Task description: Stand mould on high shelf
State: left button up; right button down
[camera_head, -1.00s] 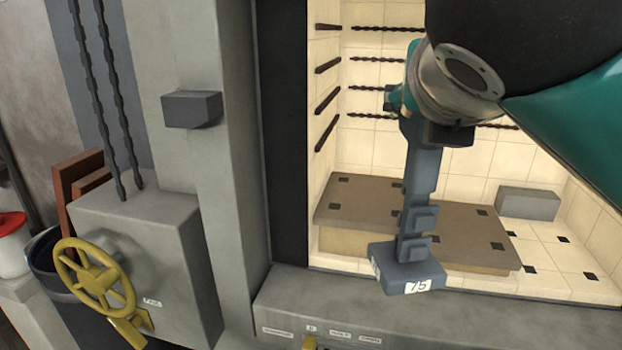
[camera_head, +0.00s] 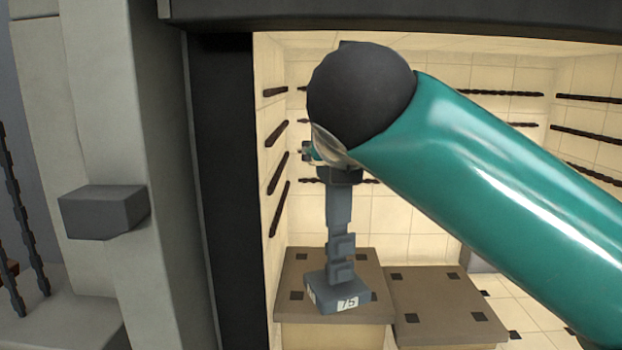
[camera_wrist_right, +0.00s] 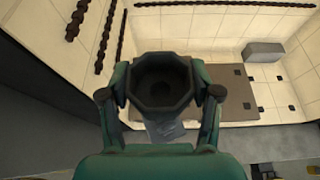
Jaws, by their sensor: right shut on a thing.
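The mould (camera_head: 340,215) is a tall blue-grey piece with a foot labelled 75, upright inside the pale tiled chamber. My right gripper (camera_head: 322,153) is shut on its upper end, partly hidden behind my dark wrist joint. In the right wrist view, the gripper's teal fingers (camera_wrist_right: 160,98) flank the mould's dark, hollow, many-sided top (camera_wrist_right: 158,80). The high shelf (camera_head: 372,262), brown-topped with dark square marks, stands at the left in the chamber. The mould's foot shows in front of or over this shelf; I cannot tell whether they touch. My left gripper is not in view.
A lower brown-topped shelf (camera_head: 445,300) stands right of the high one. Dark twisted rods (camera_head: 278,172) line the chamber walls. The dark door frame (camera_head: 222,180) and a grey post with a block (camera_head: 104,211) bound the left. A grey block (camera_wrist_right: 263,52) lies at the back.

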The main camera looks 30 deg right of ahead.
jog(key=w+d+p, duration=0.3)
jog(key=w+d, duration=0.3)
jog(key=w, duration=0.4)
notch_tip(320, 180, down, 7)
jog(key=b, duration=0.2)
jog(key=shift+w+d+b, duration=0.3)
jog(key=shift+w, duration=0.05)
jog(key=shift+c, duration=1.2)
grip_release()
jog(key=shift+f, duration=0.1)
jog(key=b+v, duration=0.1)
jog(key=v, duration=1)
jog(key=shift+s+a, duration=0.1)
jog(key=shift+s+a+r, duration=0.2)
jog(key=shift+s+r, duration=0.05)
jog(key=shift+s, duration=0.15)
